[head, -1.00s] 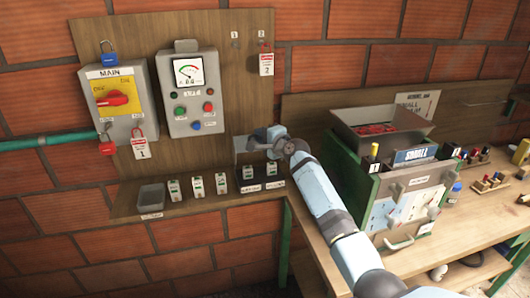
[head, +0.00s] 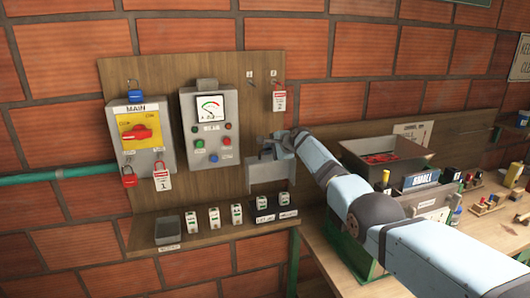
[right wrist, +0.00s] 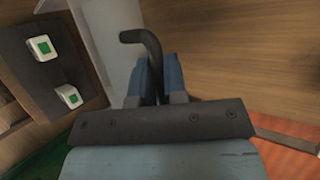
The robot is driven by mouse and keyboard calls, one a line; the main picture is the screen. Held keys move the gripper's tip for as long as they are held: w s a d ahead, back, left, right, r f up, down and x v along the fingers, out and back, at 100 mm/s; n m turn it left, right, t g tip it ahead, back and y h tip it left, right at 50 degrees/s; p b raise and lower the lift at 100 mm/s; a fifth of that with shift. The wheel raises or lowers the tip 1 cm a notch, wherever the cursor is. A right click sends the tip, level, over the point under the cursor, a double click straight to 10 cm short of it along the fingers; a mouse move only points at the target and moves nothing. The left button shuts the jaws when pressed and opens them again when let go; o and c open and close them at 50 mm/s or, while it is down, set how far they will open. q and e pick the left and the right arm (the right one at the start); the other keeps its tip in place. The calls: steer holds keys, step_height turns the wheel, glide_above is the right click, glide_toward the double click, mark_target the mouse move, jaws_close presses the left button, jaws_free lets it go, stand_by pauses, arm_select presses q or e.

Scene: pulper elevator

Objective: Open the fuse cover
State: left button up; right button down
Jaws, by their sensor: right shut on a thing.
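The fuse cover (head: 270,174) is a grey box-like piece on the right part of the wooden panel, above two fuses with green squares on a dark base. Its grey side also shows in the right wrist view (right wrist: 104,32). My right gripper (head: 287,143) is at the cover's upper right. In the right wrist view its blue fingers (right wrist: 158,75) are shut on the cover's dark bent handle (right wrist: 144,45). The cover stands out in front of the panel; its exact angle is hard to tell. My left gripper is not in view.
The main switch box (head: 138,138) and a meter box (head: 210,125) hang left of the cover. Several fuses stand on the shelf (head: 190,237) below. On the right, a workbench (head: 485,235) carries an open box (head: 390,156) and small parts.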

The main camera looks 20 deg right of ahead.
steer(key=shift+w+r, duration=0.1)
steer(key=shift+w, duration=0.1)
stand_by(0.4)
steer(key=c, duration=1.5)
jaws_free()
steer(key=shift+o, duration=0.2)
steer(key=shift+s, duration=0.1)
